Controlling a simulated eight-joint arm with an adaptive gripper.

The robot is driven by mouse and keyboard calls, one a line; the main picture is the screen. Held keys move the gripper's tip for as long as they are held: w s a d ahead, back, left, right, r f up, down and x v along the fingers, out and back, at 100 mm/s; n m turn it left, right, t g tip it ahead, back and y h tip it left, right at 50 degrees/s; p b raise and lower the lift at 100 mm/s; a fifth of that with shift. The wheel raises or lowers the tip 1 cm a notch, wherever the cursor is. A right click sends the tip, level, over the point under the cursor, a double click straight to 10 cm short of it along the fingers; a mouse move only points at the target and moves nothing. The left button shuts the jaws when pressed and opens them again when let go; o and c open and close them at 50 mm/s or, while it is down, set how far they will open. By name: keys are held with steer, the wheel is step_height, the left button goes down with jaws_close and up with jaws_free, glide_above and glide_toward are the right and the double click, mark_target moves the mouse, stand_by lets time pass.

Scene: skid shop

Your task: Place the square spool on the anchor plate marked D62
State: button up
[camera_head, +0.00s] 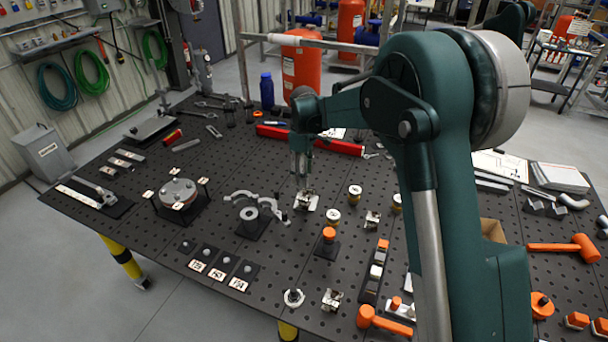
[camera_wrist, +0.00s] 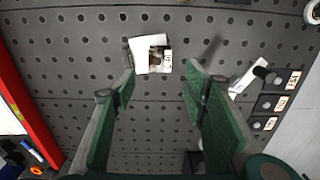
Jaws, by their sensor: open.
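A pale square-flanged piece with a metal body, which looks like the square spool (camera_head: 306,202), sits on the table below my gripper (camera_head: 302,180). In the wrist view this spool (camera_wrist: 153,54) lies just beyond and between the fingertips. My gripper (camera_wrist: 160,76) is open, with nothing between its green fingers. Several dark anchor plates with knobs and white labels stand in a row at the front left (camera_head: 223,264). They show at the right of the wrist view (camera_wrist: 268,102). Their labels are too small for me to read, so I cannot tell which is D62.
A grey curved clamp (camera_head: 258,205) on a dark base stands left of the spool. A round flange fixture (camera_head: 178,193) is farther left. A red bar (camera_head: 335,147) lies behind. Small round spools (camera_head: 333,215) and similar metal pieces (camera_head: 331,299) stand to the right and front.

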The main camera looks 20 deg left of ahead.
stand_by(0.4)
steer(key=s+d+r+m+t+y, duration=0.1)
steer(key=s+d+r+m, duration=0.2)
steer(key=d+r, duration=0.8)
steer(key=s+d+r+m+t, duration=0.1)
steer(key=s+d+r+m, duration=0.2)
steer(key=d+r, duration=0.8)
steer(key=s+d+m+t, duration=0.1)
steer(key=s+d+m, duration=0.1)
steer(key=s+d, duration=0.35)
steer(key=s+d+r+m, duration=0.1)
steer(key=s+d, duration=0.1)
steer(key=d, duration=0.6)
steer(key=s+d+m+t, duration=0.1)
steer(key=s+d+m, duration=0.15)
steer(key=d, duration=0.35)
steer(key=s+d+f+m+t, duration=0.1)
steer(key=s+d+f+m, duration=0.1)
steer(key=s+d, duration=0.5)
steer(key=s+d+f+m+t+h, duration=0.1)
steer(key=s+d+f+m+t, duration=0.1)
steer(key=s+d, duration=0.6)
steer(key=s+f+m, duration=0.1)
steer(key=s+m, duration=0.1)
steer(key=s, duration=0.3)
steer(key=shift+d+f, duration=0.2)
